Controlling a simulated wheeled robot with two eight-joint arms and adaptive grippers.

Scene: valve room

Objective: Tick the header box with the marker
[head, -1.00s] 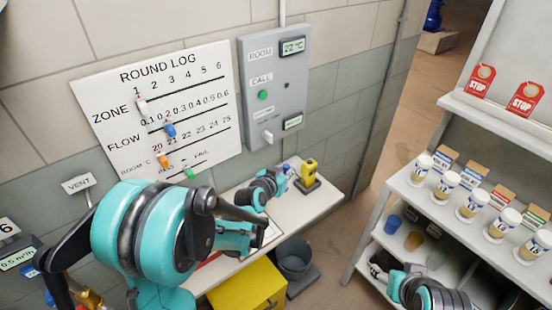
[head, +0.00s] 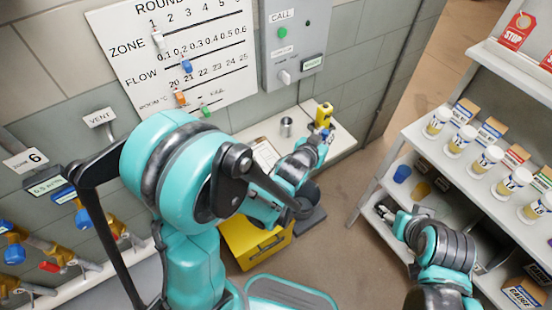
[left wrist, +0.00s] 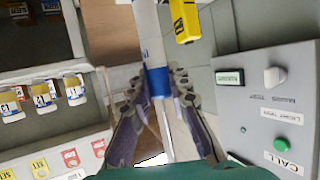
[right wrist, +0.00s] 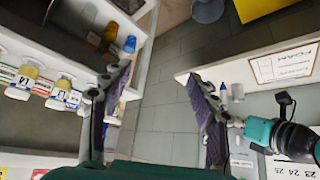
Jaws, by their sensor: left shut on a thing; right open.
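My left gripper (head: 322,140) is shut on a marker, in front of the bench's right end. In the left wrist view the gripper (left wrist: 157,88) grips the white marker (left wrist: 152,45) around its blue band. The form on a clipboard (head: 265,153) lies on the bench, left of that gripper and partly behind my arm. The form also shows in the right wrist view (right wrist: 285,66); its header box is too small to make out. My right gripper (head: 388,212) is near the shelf unit; the right wrist view shows its fingers (right wrist: 160,78) apart and empty.
A metal cup (head: 287,127) and a yellow device (head: 323,114) stand on the bench (head: 343,140). A yellow bin (head: 250,245) and a grey bucket (head: 309,198) are below. Shelves with several jars (head: 487,158) stand at right. Clear floor (head: 340,240) lies between.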

